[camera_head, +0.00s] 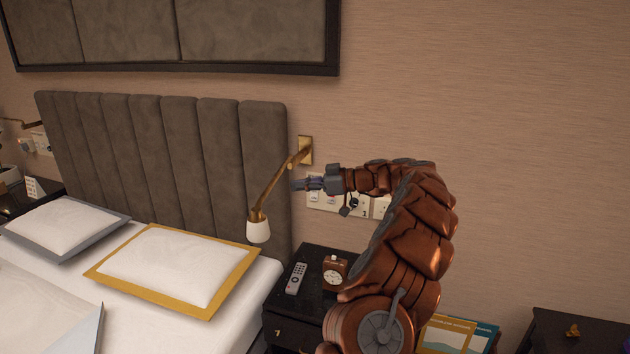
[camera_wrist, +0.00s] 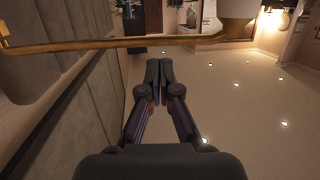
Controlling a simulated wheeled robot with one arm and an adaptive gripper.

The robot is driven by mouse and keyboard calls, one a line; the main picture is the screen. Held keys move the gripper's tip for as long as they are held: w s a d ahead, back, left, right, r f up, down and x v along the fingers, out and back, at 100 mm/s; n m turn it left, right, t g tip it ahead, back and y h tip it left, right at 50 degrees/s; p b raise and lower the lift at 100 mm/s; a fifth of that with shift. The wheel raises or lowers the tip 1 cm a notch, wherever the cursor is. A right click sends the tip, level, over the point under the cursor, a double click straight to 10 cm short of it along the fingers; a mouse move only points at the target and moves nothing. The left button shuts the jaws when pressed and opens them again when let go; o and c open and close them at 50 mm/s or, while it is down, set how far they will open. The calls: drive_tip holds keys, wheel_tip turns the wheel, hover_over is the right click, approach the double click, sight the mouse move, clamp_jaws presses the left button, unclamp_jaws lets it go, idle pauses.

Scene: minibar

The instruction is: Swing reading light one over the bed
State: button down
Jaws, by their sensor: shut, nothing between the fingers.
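The reading light (camera_head: 268,192) is a brass swing arm on a square brass wall plate (camera_head: 305,150), just right of the headboard. Its white shade (camera_head: 258,230) hangs at the arm's outer end, near the bed's right edge. In the wrist view, the brass arm (camera_wrist: 130,43) runs across the top, with the pale shade (camera_wrist: 238,8) at the upper right. My gripper (camera_head: 296,185) is shut and empty, just right of the brass arm. In the wrist view, the fingertips of my gripper (camera_wrist: 159,66) lie together below the arm; I cannot tell whether they touch it.
The bed has a yellow-edged pillow (camera_head: 160,265) and a grey tufted headboard (camera_head: 165,150). Below my gripper is a black nightstand (camera_head: 292,318) with a remote (camera_head: 296,278) and a small clock (camera_head: 335,272). Wall sockets (camera_head: 322,194) are behind my gripper. A second light (camera_head: 18,123) is at the far left.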

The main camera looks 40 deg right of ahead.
sight(271, 188)
drive_tip(key=p+x, duration=0.2)
drive_tip(key=x, duration=0.3)
drive_tip(key=shift+w+a+f, duration=0.15)
drive_tip(key=shift+w+a, duration=0.05)
drive_tip(key=shift+w, duration=0.1)
drive_tip(key=shift+w+a+f+b, duration=0.1)
drive_tip(key=shift+a+b, duration=0.05)
drive_tip(key=shift+b, duration=0.4)
